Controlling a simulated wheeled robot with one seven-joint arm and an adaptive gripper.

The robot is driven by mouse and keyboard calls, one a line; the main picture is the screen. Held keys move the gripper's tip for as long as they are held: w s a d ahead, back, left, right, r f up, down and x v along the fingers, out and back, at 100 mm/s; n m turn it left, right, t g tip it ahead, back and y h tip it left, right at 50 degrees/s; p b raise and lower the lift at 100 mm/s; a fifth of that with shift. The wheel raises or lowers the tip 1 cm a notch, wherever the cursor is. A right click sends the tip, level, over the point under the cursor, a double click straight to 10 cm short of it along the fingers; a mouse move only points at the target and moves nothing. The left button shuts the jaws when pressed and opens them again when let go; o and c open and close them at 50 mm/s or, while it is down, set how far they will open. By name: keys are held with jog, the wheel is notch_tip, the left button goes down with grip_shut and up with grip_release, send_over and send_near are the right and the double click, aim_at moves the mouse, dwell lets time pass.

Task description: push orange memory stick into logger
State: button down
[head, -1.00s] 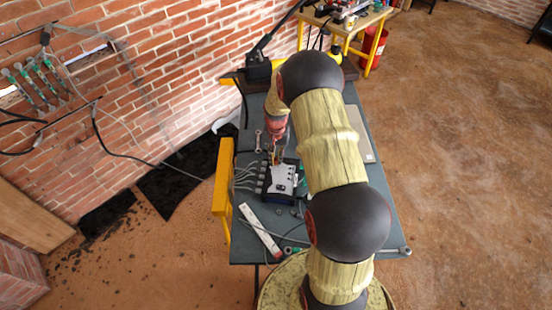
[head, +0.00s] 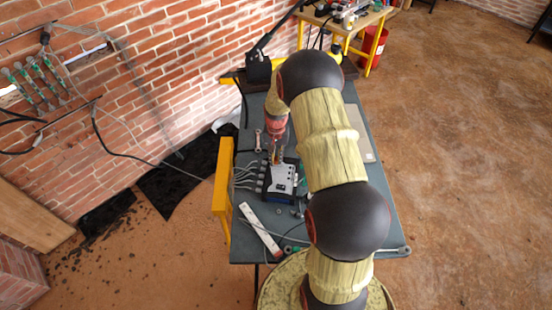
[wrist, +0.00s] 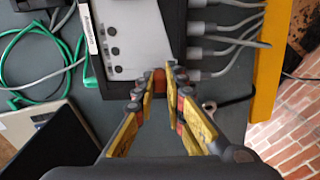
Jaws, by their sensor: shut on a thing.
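The logger (head: 283,181) is a dark box with a pale top panel, lying on the bench; it also fills the upper middle of the wrist view (wrist: 140,42). My gripper (head: 276,161) is at the logger's far end in the head view. In the wrist view my gripper (wrist: 160,78) is shut on the orange memory stick (wrist: 159,82), a small orange piece between the fingertips. The stick is against or close to the logger's near dark edge. I cannot tell how far it sits in a slot, as the fingers hide its sides.
Grey cables (wrist: 225,48) plug into one side of the logger. A green cable (wrist: 50,92) lies on the other side. A wrench (head: 258,141) and a white strip (head: 260,230) lie on the bench (head: 245,251). A yellow rail (head: 222,190) borders the wall side.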

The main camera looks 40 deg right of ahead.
jog(key=shift+f, duration=0.45)
dwell(0.6)
jog(key=c, duration=1.8)
grip_release()
jog(key=shift+o, duration=0.2)
jog(key=shift+c, duration=0.6)
jog(key=shift+c, duration=1)
jog(key=shift+r, duration=0.1)
